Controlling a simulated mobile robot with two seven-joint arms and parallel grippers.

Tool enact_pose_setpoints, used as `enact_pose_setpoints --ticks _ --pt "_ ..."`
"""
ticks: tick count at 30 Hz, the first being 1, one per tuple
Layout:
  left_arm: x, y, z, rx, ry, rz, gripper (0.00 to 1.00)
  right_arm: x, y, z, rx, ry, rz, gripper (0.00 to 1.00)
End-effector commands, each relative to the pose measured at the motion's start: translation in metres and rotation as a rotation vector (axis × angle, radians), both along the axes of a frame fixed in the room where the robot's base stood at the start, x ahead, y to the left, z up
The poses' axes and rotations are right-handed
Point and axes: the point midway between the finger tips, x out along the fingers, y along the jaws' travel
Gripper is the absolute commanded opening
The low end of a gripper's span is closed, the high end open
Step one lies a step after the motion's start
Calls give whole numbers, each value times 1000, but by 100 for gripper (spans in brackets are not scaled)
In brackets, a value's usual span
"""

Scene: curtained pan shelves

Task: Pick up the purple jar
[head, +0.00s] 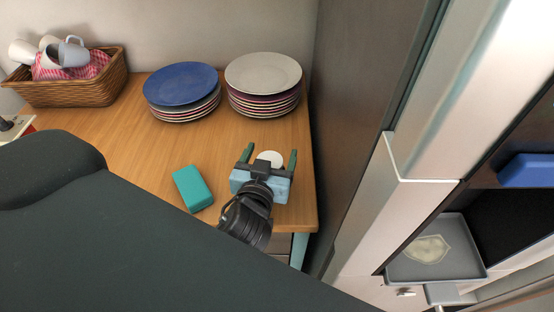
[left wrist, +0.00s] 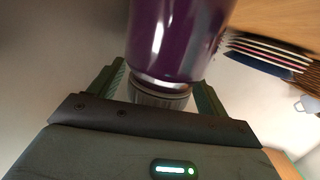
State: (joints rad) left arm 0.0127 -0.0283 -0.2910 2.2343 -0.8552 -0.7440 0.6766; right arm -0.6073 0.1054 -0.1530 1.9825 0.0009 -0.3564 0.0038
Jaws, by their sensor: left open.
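The purple jar (left wrist: 180,38) fills the upper middle of the left wrist view, with a grey ribbed cap or base at its near end. My left gripper (head: 268,154) is open above the right part of the wooden counter, pointing toward the back. In the left wrist view its two fingers (left wrist: 160,82) stand on either side of the jar's grey end, with no clear grip on it. In the head view a white round disc (head: 270,158) shows between the fingers, perhaps the jar's end; the purple body is hidden there. My right gripper is not in view.
Plate stacks, one topped blue (head: 180,84) and one topped white (head: 263,72), stand behind the gripper. A teal block (head: 192,188) lies to its left. A wicker basket (head: 75,92) with mugs stands back left. A tall dark panel (head: 350,120) closes the counter's right side.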

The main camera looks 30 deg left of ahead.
Motion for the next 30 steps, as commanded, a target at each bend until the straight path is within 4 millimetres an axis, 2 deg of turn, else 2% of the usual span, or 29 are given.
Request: enact_pose_setpoints --ticks 5,19,26,30 --pt "0 0 -1 -1 2 0 77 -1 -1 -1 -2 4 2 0" --pt "0 0 -1 -1 2 0 17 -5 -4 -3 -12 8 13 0" --pt "0 0 0 -1 -1 0 16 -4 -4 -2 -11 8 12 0" --pt "3 1 8 0 -5 0 16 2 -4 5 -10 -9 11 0"
